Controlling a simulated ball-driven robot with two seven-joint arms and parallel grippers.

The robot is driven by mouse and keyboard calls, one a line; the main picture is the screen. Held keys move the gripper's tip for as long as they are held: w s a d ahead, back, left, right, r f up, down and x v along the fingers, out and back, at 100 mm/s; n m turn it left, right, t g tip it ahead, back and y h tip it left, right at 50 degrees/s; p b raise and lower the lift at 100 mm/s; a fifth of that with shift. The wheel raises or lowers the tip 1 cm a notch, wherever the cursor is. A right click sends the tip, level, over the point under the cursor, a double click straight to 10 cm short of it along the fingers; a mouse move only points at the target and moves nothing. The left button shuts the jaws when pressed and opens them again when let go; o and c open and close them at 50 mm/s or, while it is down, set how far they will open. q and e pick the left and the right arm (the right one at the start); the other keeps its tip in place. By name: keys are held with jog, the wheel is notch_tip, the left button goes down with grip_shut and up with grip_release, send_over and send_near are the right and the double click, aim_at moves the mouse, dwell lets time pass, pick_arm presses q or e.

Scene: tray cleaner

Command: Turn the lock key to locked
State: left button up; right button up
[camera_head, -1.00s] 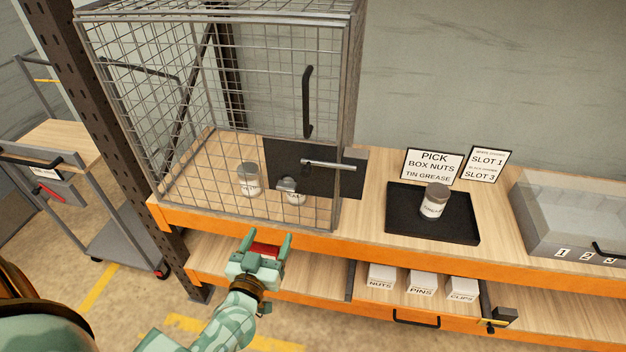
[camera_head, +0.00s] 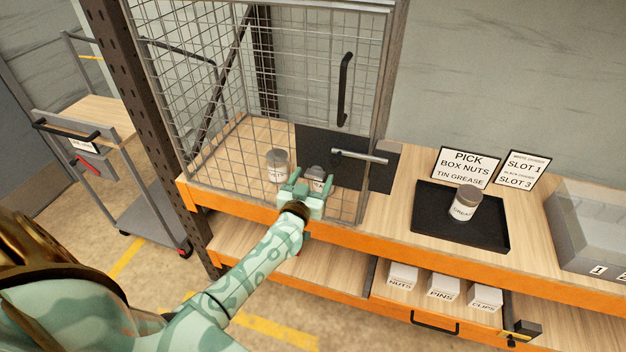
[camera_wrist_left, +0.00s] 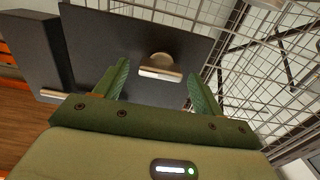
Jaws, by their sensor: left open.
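A dark plate (camera_head: 345,150) is on the front of the wire cage (camera_head: 225,90), with a silver bar handle (camera_head: 360,157) across it. A small grey-silver turning piece, which looks like the lock key (camera_wrist_left: 160,68), stands out from the dark plate in the left wrist view. In the head view it seems to be the grey rounded piece just above my left gripper (camera_head: 312,180), partly covered by it. My left gripper is open and empty. Its two fingers are to either side of the key in the wrist view; contact cannot be told. My right gripper is out of view.
A tin (camera_head: 277,165) stands inside the cage. To the right are a black tray (camera_head: 435,220) with a tin (camera_head: 465,203), two signs, and a clear-lidded case (camera_head: 590,235). Below are labelled boxes (camera_head: 443,287). A cart (camera_head: 95,120) stands at left.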

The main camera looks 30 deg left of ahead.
pick_arm(q)
jog(key=shift+w+a, duration=0.1)
jog(key=shift+w, duration=0.3)
jog(key=c, duration=1)
